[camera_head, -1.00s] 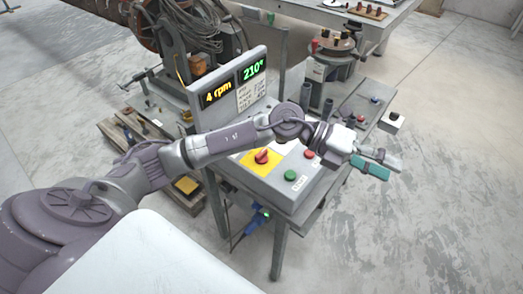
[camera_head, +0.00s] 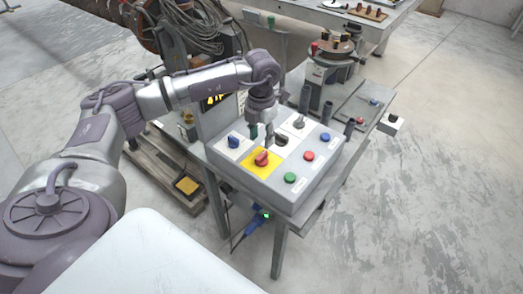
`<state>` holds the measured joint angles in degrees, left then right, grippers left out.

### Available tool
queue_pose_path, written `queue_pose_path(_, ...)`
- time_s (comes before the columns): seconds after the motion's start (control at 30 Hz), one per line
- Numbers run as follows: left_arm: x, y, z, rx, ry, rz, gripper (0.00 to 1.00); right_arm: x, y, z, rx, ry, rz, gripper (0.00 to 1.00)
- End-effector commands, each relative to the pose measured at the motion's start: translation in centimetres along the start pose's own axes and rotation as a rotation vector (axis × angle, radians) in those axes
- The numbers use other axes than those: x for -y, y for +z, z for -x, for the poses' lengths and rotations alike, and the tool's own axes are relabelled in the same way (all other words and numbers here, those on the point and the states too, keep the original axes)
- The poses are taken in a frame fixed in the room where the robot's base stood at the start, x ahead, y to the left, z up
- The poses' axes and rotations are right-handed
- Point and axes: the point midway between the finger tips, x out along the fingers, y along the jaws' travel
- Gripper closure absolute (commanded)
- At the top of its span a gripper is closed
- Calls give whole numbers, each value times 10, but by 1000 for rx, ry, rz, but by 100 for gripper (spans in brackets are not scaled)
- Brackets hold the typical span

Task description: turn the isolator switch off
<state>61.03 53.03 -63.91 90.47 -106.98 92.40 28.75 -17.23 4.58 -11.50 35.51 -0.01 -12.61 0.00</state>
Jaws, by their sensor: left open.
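A red rotary switch (camera_head: 262,158) on a yellow plate (camera_head: 250,167) sits at the front of the grey control box; it looks like the isolator switch. Its label cannot be read. My left gripper (camera_head: 261,138) points down just above and behind the red switch, with its two fingers apart and nothing between them. Whether a fingertip touches the switch cannot be told. My right gripper is not in view.
The control box (camera_head: 302,198) also carries a blue knob (camera_head: 234,142), a black knob (camera_head: 282,139), a grey knob (camera_head: 299,121), a red button (camera_head: 309,156), a green button (camera_head: 290,178) and a blue button (camera_head: 325,137). Dark posts (camera_head: 327,112) stand behind its right side.

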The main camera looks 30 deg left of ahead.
Motion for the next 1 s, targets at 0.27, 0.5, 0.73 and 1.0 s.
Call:
queue_pose_path(0.27,1,0,-52,-2,-2,0,58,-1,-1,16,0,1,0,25)
queue_pose_path(0.5,1,0,-73,1,-1,-2,58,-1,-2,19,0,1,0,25)
queue_pose_path(0.73,1,0,-75,2,-2,-1,58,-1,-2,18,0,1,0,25)
queue_pose_path(1.0,1,0,-74,1,-2,-1,93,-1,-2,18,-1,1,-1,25)
